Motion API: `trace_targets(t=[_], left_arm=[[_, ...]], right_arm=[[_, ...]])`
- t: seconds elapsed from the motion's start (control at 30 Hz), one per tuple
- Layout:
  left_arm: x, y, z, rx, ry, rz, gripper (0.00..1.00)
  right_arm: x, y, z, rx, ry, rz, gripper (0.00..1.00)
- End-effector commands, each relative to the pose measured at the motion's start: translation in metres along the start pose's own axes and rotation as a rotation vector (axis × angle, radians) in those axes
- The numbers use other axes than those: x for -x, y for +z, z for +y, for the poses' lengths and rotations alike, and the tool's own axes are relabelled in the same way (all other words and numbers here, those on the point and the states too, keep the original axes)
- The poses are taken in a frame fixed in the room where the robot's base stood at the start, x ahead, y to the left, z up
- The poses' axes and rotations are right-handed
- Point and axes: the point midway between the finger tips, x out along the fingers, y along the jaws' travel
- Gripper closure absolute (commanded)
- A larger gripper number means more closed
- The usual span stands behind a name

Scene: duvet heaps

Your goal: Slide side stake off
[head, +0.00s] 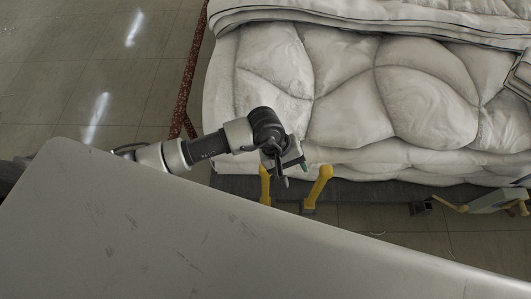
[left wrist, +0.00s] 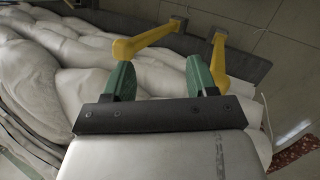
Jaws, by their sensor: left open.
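Two yellow side stakes stand at the near edge of the dark bed frame (head: 362,190). The left stake (head: 265,184) is partly behind my left gripper, and the right stake (head: 319,186) leans to the right. My left gripper (head: 291,171) is above and between them in the head view. In the left wrist view its green fingers (left wrist: 158,74) are apart with nothing between them. One stake (left wrist: 150,40) lies across the view beyond the fingertips, and the other (left wrist: 218,58) is beside the right finger. Contact with either stake cannot be told. My right gripper is not in view.
White duvets (head: 345,85) are heaped on the frame behind the stakes. A rust-red post (head: 189,80) stands at the left corner. A grey-green fitting with yellow parts (head: 495,200) is at the right edge. Tiled floor (head: 85,60) is open at upper left.

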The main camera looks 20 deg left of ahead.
Motion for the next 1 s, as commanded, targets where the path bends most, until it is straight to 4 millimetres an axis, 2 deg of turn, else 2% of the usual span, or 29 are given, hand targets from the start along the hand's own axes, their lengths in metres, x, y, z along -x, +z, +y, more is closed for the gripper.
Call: trace_targets(t=[0.03, 0.1, 0.2, 0.33, 0.47, 0.8, 1.0], left_arm=[[0.004, -0.019, -0.016, -0.081, -0.115, 0.076, 0.43], [0.009, -0.037, -0.034, -0.162, -0.247, 0.149, 0.43], [0.017, -0.053, -0.048, -0.222, -0.359, 0.206, 0.43], [0.014, -0.06, -0.056, -0.244, -0.407, 0.225, 0.43], [-0.002, -0.063, -0.062, -0.241, -0.407, 0.222, 0.43], [-0.056, -0.078, -0.084, -0.24, -0.404, 0.22, 0.43], [-0.073, -0.084, -0.09, -0.241, -0.401, 0.223, 0.43]], right_arm=[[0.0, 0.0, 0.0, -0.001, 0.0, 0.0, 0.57], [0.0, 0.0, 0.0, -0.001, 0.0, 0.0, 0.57], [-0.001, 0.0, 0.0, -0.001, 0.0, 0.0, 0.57], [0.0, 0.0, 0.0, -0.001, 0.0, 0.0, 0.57], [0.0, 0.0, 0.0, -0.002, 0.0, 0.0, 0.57], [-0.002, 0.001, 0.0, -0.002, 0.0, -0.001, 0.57], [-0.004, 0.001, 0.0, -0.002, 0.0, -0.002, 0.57]])
